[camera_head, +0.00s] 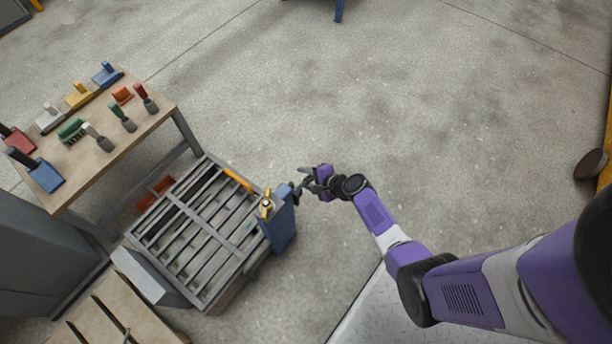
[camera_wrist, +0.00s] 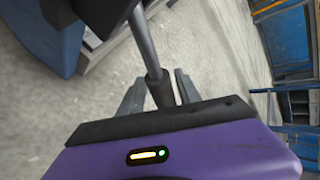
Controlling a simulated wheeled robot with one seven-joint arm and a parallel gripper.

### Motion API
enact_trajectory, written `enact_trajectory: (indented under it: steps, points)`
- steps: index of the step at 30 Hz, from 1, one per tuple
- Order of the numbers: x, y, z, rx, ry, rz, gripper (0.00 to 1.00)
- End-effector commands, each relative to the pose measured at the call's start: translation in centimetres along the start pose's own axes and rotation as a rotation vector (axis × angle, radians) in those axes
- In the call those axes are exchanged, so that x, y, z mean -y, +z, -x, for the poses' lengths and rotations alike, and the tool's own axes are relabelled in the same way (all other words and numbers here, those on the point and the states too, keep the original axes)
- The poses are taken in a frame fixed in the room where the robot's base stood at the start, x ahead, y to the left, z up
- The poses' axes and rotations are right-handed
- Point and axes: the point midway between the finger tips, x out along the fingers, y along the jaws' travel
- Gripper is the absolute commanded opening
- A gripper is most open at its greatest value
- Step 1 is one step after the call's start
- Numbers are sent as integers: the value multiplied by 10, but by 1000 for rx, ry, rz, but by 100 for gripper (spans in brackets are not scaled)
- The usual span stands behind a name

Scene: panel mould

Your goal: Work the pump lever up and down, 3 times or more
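The pump is a blue box (camera_head: 281,228) on the right side of the slatted panel mould (camera_head: 195,235) in the head view. Its lever shows in the wrist view as a grey rod with a black grip (camera_wrist: 159,86), slanting up and left to a dark block. My gripper (camera_head: 309,180) is at the pump's upper right in the head view. In the wrist view the two grey fingers of my gripper (camera_wrist: 158,83) lie on either side of the grip. Whether they press on it, I cannot tell. The lever is too small to make out clearly in the head view.
A yellow-handled valve (camera_head: 266,204) sits beside the pump, and a yellow bar (camera_head: 238,180) lies on the mould's edge. A wooden table (camera_head: 125,143) with several coloured tools stands at the left. The concrete floor beyond my gripper is clear.

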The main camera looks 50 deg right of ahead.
Motion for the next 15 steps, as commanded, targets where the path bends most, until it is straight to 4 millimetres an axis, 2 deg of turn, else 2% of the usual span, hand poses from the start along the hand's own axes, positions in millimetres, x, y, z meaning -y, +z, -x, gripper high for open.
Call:
enact_trajectory:
  steps: [10, 15]
  points:
    - [3, 0, 3, -2, -4, 1, 43]
    - [4, 0, 24, -3, -4, 1, 43]
